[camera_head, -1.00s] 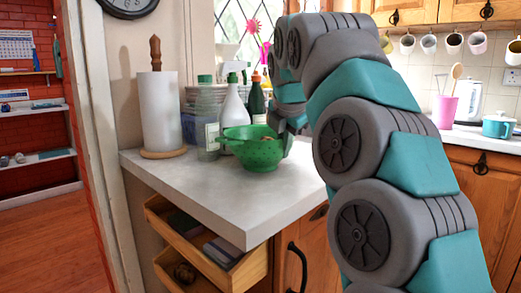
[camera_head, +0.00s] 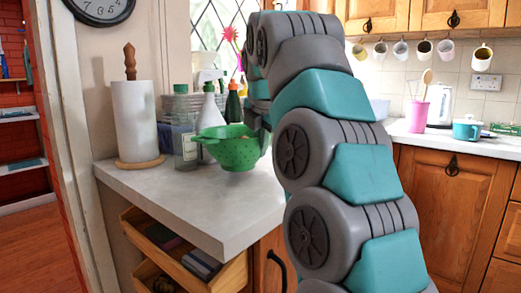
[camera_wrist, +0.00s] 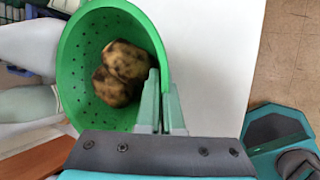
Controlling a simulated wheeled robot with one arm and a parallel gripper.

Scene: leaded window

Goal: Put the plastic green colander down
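The green plastic colander (camera_head: 236,153) is over the worktop (camera_head: 215,205) in the head view, roughly level. It seems to hang slightly above the surface, though the gap is hard to judge. In the wrist view the colander (camera_wrist: 75,75) holds brown, speckled potatoes (camera_wrist: 123,72). My gripper (camera_wrist: 161,98) has its two fingers closed on the colander's rim, one on each side of the wall. In the head view my gripper is mostly hidden behind my arm and the colander.
A paper towel roll (camera_head: 135,122) stands left of the colander. A clear bottle (camera_head: 187,147), a white spray bottle (camera_head: 210,108) and a dark bottle (camera_head: 233,104) stand close behind it. The worktop's front is clear. An open drawer (camera_head: 185,245) juts out below.

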